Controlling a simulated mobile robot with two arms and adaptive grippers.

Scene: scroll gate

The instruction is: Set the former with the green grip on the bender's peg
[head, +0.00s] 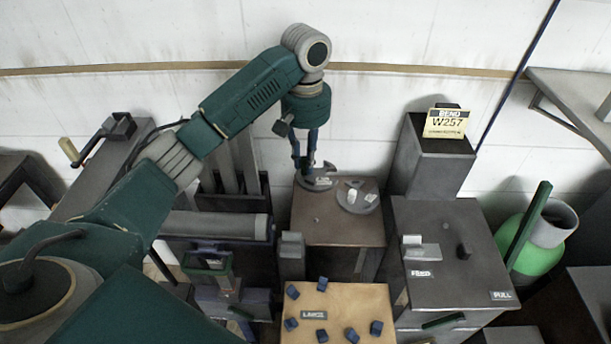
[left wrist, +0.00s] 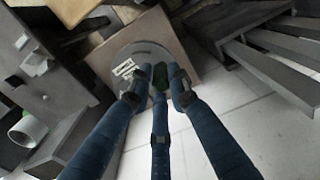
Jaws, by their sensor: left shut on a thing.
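My left gripper (head: 306,166) points down at the back left of a brown-topped stand (head: 340,228). Its blue fingers are shut on the green grip (left wrist: 160,76) of a grey disc-shaped former (left wrist: 143,54), as the left wrist view shows. In the head view this former (head: 310,184) is low over or on the stand top; I cannot tell whether it touches. A second grey disc (head: 350,206) with a white grip lies beside it on the right. My right gripper is not in view.
The grey bench (head: 440,215) has FEED and PULL labels. A tall grey block (head: 430,170) with a BEND W257 sign stands behind it. A tan table (head: 340,295) in front holds several dark blue blocks. A green cylinder (head: 540,258) stands at right.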

